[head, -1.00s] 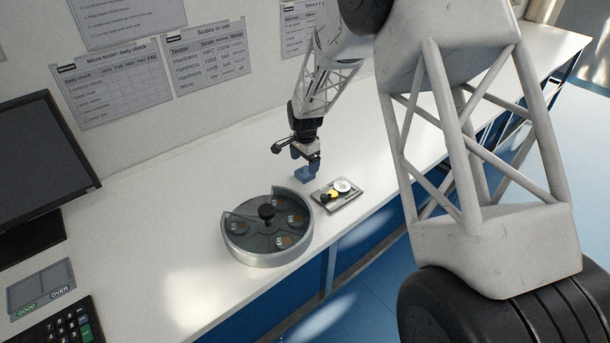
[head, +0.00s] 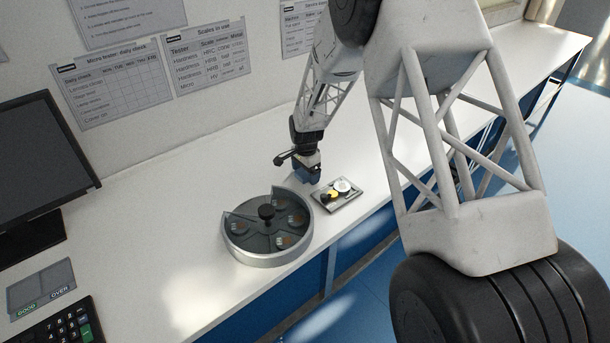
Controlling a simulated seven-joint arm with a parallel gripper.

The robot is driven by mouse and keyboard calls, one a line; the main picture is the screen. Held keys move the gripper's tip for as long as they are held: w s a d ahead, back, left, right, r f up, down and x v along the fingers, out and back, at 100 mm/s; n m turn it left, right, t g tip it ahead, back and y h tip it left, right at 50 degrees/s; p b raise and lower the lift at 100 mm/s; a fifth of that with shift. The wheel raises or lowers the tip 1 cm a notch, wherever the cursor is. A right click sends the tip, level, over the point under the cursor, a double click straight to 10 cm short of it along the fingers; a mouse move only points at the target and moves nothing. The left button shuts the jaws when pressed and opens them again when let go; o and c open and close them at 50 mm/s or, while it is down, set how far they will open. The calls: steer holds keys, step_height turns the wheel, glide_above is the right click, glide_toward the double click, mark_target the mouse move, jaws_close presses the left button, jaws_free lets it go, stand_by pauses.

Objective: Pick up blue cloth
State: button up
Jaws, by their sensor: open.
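The gripper hides much of the cloth. I cannot tell whether the fingers touch it or stand around it.
A round metal tray (head: 247,259) with a black centre knob stands just in front and left of the gripper. A small flat tray (head: 350,203) with a white disc and a yellow item lies close on the right. A monitor (head: 40,165) and keypad (head: 72,328) stand at left. The bench's (head: 150,220) middle left is clear.

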steer(key=c, duration=1)
steer(key=shift+r, duration=0.1)
steer(key=shift+r, duration=4.95)
steer(key=shift+o, duration=1.1)
steer(key=shift+c, duration=0.7)
steer(key=shift+s+d, duration=0.25)
steer(key=shift+d, duration=0.25)
steer(key=s+d, duration=0.6)
steer(key=d, duration=0.3)
steer(key=shift+s+d+r, duration=0.4)
